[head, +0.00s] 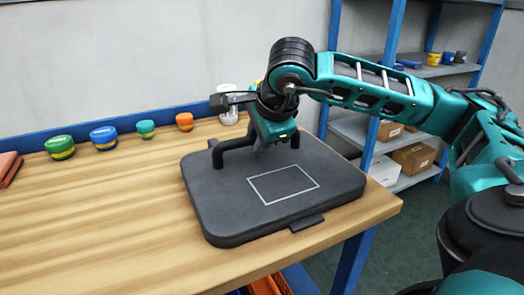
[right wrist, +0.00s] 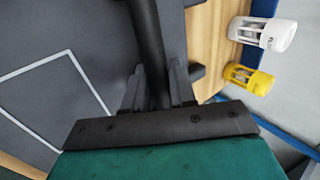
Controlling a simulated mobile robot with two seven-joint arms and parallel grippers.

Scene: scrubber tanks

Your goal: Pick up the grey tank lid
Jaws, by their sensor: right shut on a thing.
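The grey tank lid (head: 215,200) is a dark, flat, rounded slab with a white rectangle outline on top. It appears to lie on the wooden table, near the right end. A black bar handle (head: 236,143) rises along its far side. My right gripper (head: 262,145) is over the handle, coming down from above. In the right wrist view, its fingers (right wrist: 160,88) are shut around the handle bar (right wrist: 148,40), with the lid (right wrist: 60,60) beside it on the left. My left gripper is not in view.
A white caged part (right wrist: 270,33) and a yellow one (right wrist: 247,79) are beyond the lid. Blue shelving (head: 390,60) with boxes stands behind.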

